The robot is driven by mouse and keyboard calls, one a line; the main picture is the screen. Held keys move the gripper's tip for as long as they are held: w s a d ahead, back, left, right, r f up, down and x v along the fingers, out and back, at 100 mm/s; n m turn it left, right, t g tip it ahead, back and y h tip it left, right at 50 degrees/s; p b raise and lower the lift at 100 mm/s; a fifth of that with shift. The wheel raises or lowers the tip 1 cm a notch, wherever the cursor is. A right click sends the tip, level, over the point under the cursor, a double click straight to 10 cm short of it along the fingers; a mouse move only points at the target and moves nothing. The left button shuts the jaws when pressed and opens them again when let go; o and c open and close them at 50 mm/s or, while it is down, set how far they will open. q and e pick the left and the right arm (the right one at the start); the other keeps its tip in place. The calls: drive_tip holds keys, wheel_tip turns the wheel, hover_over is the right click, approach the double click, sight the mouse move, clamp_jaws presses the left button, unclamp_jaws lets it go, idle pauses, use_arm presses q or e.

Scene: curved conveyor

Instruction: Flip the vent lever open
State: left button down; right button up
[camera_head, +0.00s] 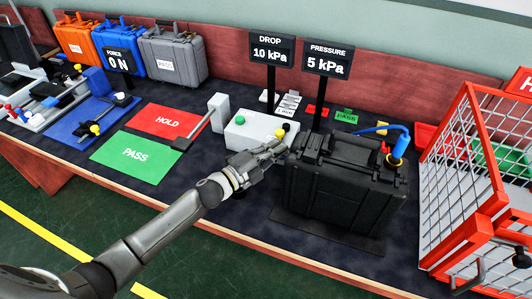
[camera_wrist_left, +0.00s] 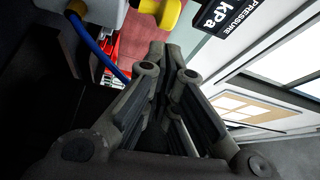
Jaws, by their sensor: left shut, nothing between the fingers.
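A white control box (camera_head: 258,130) stands on the dark bench top, with a green button on its top. I cannot tell for sure which part is the vent lever. My left gripper (camera_head: 281,146) is shut and empty at the box's front right, just below the knob and beside the black case (camera_head: 345,190). I cannot tell whether it touches either. My left fingers (camera_wrist_left: 172,52) fill the middle of the wrist view.
Signs reading DROP 10 kPa (camera_head: 271,49) and PRESSURE 5 kPa (camera_head: 329,59) stand behind the box. A blue hose (camera_head: 383,128) runs above the case. A red wire cage (camera_head: 475,170) stands at right. Red HOLD (camera_head: 168,121) and green PASS (camera_head: 135,154) mats lie bare at left.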

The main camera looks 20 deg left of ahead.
sight(283, 131)
use_arm(q)
drive_tip(key=shift+x, duration=2)
use_arm(e)
drive_tip(key=shift+w+d+r, duration=0.1)
drive_tip(key=shift+d+r, duration=0.1)
use_arm(q)
drive_tip(key=shift+a, duration=0.2)
drive_tip(key=shift+a+m+g+h, duration=0.2)
drive_tip(key=shift+m+g+h, duration=0.1)
drive_tip(key=shift+h, duration=0.1)
use_arm(e)
drive_tip(key=shift+s+a+f, duration=0.1)
drive_tip(key=shift+s, duration=0.1)
use_arm(q)
drive_tip(key=shift+a, duration=0.1)
use_arm(e)
drive_tip(key=shift+s+a, duration=0.1)
drive_tip(key=shift+a, duration=0.05)
